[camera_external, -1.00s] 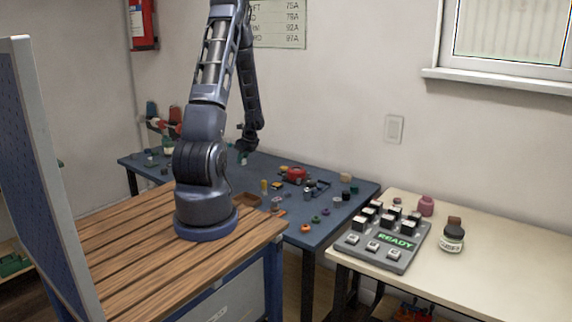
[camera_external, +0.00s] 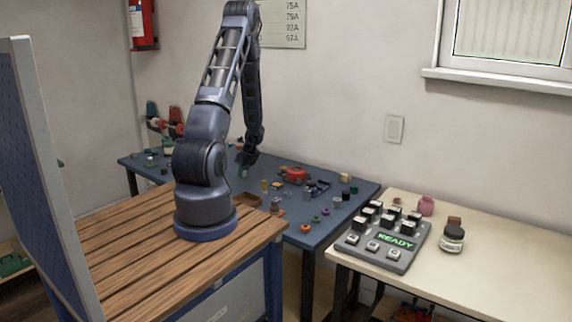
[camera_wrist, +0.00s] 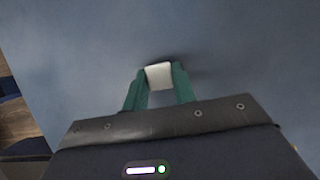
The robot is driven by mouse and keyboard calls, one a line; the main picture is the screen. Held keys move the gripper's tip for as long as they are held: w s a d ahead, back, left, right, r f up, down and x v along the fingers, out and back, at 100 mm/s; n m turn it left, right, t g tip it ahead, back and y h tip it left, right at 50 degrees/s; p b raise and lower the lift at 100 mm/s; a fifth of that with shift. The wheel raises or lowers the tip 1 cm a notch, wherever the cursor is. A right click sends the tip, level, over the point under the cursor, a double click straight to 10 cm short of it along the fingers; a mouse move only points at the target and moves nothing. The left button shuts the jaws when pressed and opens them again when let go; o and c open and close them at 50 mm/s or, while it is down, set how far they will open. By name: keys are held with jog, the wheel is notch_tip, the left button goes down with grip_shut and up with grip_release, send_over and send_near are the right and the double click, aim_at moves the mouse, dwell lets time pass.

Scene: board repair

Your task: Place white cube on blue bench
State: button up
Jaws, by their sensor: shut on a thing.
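The white cube (camera_wrist: 159,75) is between the green fingertips of my gripper (camera_wrist: 160,82) in the wrist view. My gripper is shut on it, with one finger on either side. The blue bench (camera_wrist: 60,60) fills the background of the wrist view, with a dark shadow beside the cube. I cannot tell whether the cube touches the bench top. In the external view my gripper (camera_external: 243,172) is small and low over the far part of the blue bench (camera_external: 352,203). The cube is too small to make out there.
Many small parts, including a red piece (camera_external: 295,174), lie on the bench right of my gripper. Other parts lie at its left end. Bare bench surrounds the cube.

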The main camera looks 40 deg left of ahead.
jog(key=shift+f, duration=0.1)
jog(key=o, duration=1)
jog(key=s+d+r+n+t, duration=0.1)
jog(key=s+d+r+n, duration=0.3)
jog(key=r, duration=0.7)
jog(key=s+d+r+n, duration=0.1)
jog(key=d+r+n, duration=0.1)
jog(key=d+r, duration=0.65)
jog(key=s+d+r+n+t, duration=0.1)
jog(key=s+d+r+n, duration=0.2)
jog(key=r, duration=1)
jog(key=s+d+r+n+t+h, duration=0.1)
jog(key=s+d+r+n, duration=0.2)
jog(key=s+d, duration=0.1)
jog(key=s+d+r+n+h, duration=0.2)
jog(key=s+d+r+n, duration=0.1)
jog(key=s, duration=0.3)
jog(key=s+d+r+n+t+h, duration=0.1)
jog(key=s+d+r+n, duration=0.2)
jog(key=s+d+r, duration=0.2)
jog(key=shift+d+t+h, duration=0.3)
jog(key=shift+d, duration=0.2)
